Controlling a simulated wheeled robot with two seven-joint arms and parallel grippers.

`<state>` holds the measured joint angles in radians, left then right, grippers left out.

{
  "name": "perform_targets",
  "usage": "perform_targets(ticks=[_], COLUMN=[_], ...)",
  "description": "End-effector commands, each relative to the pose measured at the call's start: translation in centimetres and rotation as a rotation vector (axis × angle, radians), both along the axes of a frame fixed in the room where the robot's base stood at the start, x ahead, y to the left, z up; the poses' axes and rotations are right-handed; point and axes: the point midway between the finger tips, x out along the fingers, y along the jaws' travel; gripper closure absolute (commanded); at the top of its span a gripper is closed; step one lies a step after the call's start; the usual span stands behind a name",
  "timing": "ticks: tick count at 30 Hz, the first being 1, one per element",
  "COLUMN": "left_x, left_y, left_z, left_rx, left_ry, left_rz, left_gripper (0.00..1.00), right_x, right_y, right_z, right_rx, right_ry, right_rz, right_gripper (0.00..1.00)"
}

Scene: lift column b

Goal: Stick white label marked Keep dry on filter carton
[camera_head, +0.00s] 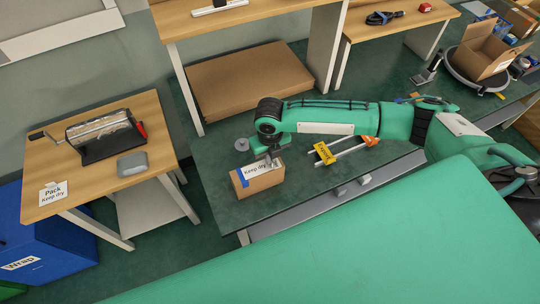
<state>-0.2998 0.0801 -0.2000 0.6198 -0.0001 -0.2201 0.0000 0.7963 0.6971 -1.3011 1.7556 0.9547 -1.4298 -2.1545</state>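The filter carton (262,185), a small brown box with a blue patch on its left, stands at the front left of the dark green bench. The white label marked Keep dry (256,169) lies at its top, over the upper face; I cannot tell whether it is fully stuck down. My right gripper (273,161) points down at the right end of the label, at the carton's back edge. Its fingers are too small and partly hidden to tell whether they are shut on the label. My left gripper is not in view.
A yellow-tagged tool (325,153) and an orange-tipped item (370,141) lie right of the carton. A round grey disc (242,144) lies behind it. On the left, a wooden table (85,189) holds a roll dispenser (103,135), a grey box (132,163) and a Pack Keep dry sign (53,194).

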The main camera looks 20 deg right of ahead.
Motion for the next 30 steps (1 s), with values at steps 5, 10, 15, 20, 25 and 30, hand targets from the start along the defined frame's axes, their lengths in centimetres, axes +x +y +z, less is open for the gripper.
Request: perform_targets(ticks=[5,10,15,20,25,30], left_x=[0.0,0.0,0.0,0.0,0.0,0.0], left_y=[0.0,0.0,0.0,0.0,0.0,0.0], left_z=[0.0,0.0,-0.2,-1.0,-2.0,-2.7], left_rx=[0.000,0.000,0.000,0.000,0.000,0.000], left_ry=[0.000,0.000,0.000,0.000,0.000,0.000], left_rz=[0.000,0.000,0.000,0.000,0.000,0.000], left_gripper=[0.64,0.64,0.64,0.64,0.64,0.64], right_x=[0.0,0.0,0.0,0.1,0.1,0.1], right_y=[0.0,0.0,0.0,0.0,0.0,0.0], right_z=[0.0,0.0,0.5,2.8,6.8,10.5], right_rx=[0.000,0.000,0.001,0.000,0.001,0.000], right_ry=[0.000,0.000,-0.001,-0.004,-0.005,-0.004], right_rz=[0.000,0.000,0.000,0.001,0.001,0.001], right_gripper=[0.72,0.72,0.72,0.72,0.72,0.72])
